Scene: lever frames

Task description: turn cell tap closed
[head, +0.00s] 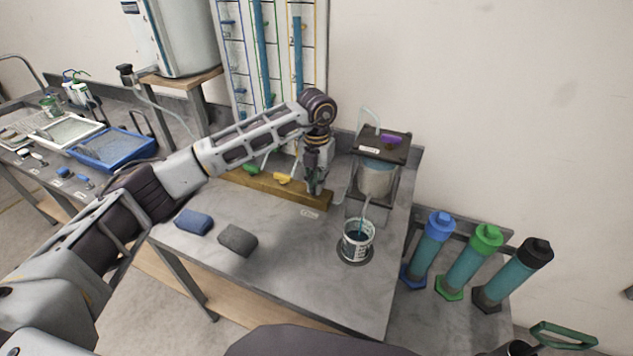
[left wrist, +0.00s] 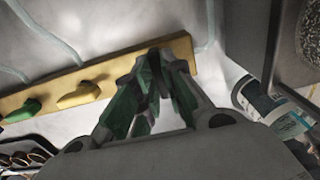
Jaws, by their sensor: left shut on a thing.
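A yellow-brown tap bar (head: 235,176) runs along the back of the bench, below the tube panel. A green tap handle (head: 250,168) and a yellow tap handle (head: 283,178) stick out from it. My left gripper (head: 314,187) is at the bar's right end, shut on the tap there. In the left wrist view, the fingertips (left wrist: 158,72) close together over that end of the bar (left wrist: 183,47). The fingers mostly hide the gripped tap, so I cannot tell its angle. The green handle (left wrist: 22,111) and yellow handle (left wrist: 78,95) lie to the left. My right gripper is out of sight.
A blue block (head: 194,222) and a grey block (head: 238,240) lie at the bench front. Several capped cylinders (head: 470,262) stand at right. The bench's middle (head: 290,260) is clear.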

